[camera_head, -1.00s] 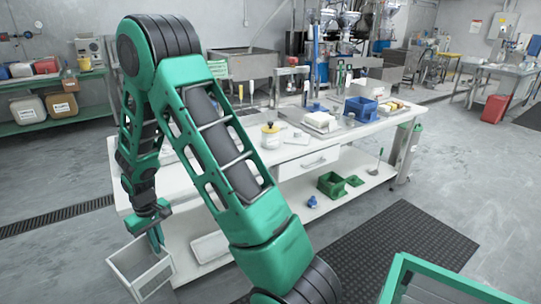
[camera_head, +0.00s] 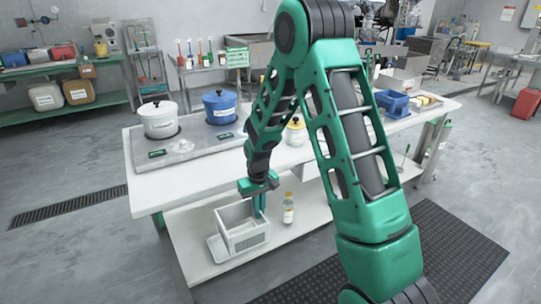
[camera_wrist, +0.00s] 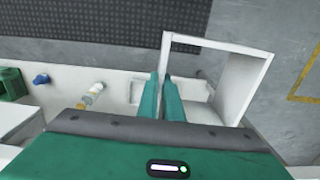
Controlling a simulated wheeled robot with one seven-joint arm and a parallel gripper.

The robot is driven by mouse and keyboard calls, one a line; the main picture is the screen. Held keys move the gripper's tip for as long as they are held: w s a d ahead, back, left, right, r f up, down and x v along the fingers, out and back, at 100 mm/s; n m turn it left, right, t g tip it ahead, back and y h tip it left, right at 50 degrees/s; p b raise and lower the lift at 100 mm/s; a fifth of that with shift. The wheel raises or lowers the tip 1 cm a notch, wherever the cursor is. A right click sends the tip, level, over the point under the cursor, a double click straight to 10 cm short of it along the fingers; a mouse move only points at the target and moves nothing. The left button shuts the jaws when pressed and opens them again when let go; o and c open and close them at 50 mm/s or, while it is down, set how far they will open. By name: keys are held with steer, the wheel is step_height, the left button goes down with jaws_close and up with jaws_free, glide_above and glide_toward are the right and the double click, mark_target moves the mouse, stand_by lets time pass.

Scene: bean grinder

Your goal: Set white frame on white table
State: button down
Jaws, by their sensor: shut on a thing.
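The white frame (camera_head: 243,228) is an open box-like piece. My gripper (camera_head: 259,205) is shut on one of its walls and holds it roughly upright at the front of the white table (camera_head: 150,197), lower than the tabletop. In the wrist view the frame (camera_wrist: 212,42) extends right of my two green fingers (camera_wrist: 166,95), which pinch its left wall. Its lower part is hidden there by my gripper body. I cannot tell its exact gap to the table's lower shelf.
A grey board (camera_head: 205,147) on the tabletop bears a white pot (camera_head: 159,122) and a blue pot (camera_head: 220,108). A bare white strip runs along the front left. A bottle (camera_head: 288,208) stands on the lower shelf (camera_head: 200,262), beside a pale tray (camera_head: 216,248). A blue bin (camera_head: 392,102) stands farther right.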

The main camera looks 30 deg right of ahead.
steer(key=shift+s+d, duration=0.1)
steer(key=shift+d, duration=0.15)
